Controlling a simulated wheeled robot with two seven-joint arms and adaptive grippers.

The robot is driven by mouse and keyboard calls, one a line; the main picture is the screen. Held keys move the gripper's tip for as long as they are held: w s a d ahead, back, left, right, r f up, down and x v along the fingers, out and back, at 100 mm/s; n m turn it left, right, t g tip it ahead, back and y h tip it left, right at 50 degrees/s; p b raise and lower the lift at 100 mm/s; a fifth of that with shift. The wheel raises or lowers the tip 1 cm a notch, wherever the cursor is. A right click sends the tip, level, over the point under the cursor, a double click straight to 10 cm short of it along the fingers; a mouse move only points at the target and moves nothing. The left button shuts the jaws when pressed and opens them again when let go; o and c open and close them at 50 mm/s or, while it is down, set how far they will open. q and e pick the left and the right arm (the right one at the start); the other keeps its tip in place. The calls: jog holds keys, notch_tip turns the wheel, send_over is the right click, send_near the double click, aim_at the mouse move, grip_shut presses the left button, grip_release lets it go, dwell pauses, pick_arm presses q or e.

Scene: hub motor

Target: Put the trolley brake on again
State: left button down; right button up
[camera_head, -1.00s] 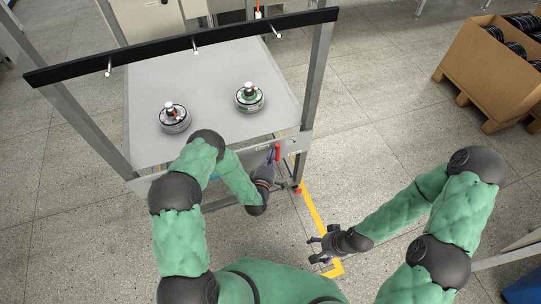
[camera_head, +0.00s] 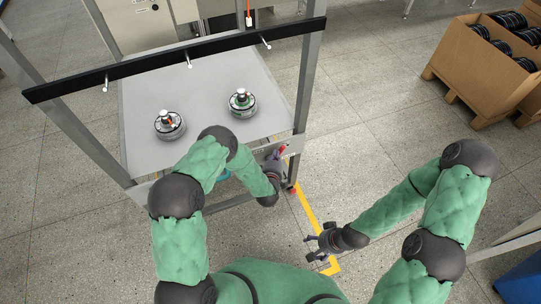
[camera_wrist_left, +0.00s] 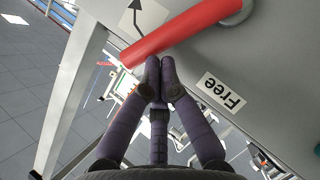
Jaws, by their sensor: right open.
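The trolley (camera_head: 205,75) has a grey top and stands in front of me. Its red brake lever (camera_head: 282,151) is at the near right corner, partly hidden by my left gripper in the head view. In the left wrist view the red lever (camera_wrist_left: 185,30) lies slanted across the top, between an arrow label (camera_wrist_left: 137,20) and a "Free" label (camera_wrist_left: 221,92). My left gripper (camera_head: 276,160) has its fingertips (camera_wrist_left: 160,76) together, right at the lever's lower side; I cannot tell if they touch it. The lever is not between them. My right gripper (camera_head: 314,243) is open and empty above the floor.
Two round hub motors, one at the left (camera_head: 169,126) and one at the right (camera_head: 242,103), stand on the trolley top. A black bar with hooks (camera_head: 150,68) crosses above it. Yellow tape (camera_head: 310,217) marks the floor. A cardboard box (camera_head: 480,65) stands at the right.

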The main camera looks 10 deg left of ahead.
pick_arm(q)
jog(key=w+d+f+m+g+y+b, duration=0.2)
jog(key=w+d+f+m+g+y, duration=0.2)
jog(key=d+f+m, duration=0.1)
jog(key=shift+w+d+f+b, duration=0.2)
jog(key=shift+d+b, duration=0.15)
jog(key=shift+d, duration=0.2)
pick_arm(e)
jog(key=shift+f, duration=1.25)
